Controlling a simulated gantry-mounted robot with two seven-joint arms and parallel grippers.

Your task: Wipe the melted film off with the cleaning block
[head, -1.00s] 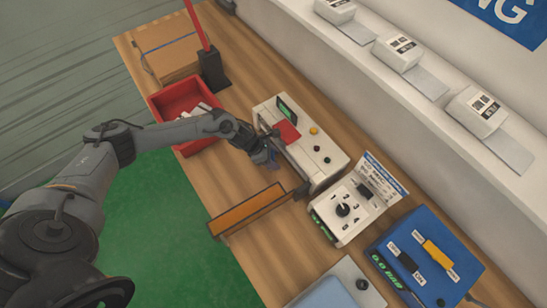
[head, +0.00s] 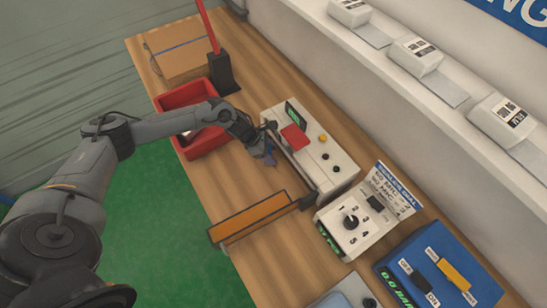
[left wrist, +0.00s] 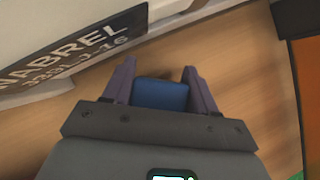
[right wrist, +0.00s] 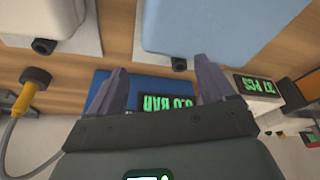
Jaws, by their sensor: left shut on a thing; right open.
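My left gripper (head: 266,153) is shut on a blue block (left wrist: 160,95), which shows between its fingers in the left wrist view. It is beside the front side of a white sealer machine (head: 338,168) with a red pad, a green display and buttons. The machine's lettered side (left wrist: 75,55) is close to the left of the fingers. An orange panel (head: 250,218) in a dark frame stands out from the machine over the table. I cannot make out any melted film. My right gripper (right wrist: 160,85) is open and empty in the right wrist view, outside the head view.
A red bin (head: 185,97) with pale items and a cardboard box (head: 180,52) stand at the far left. A white dial box (head: 355,222) and a blue control unit (head: 440,275) are right of the sealer. Wooden table (head: 215,185) is bare in front of the sealer.

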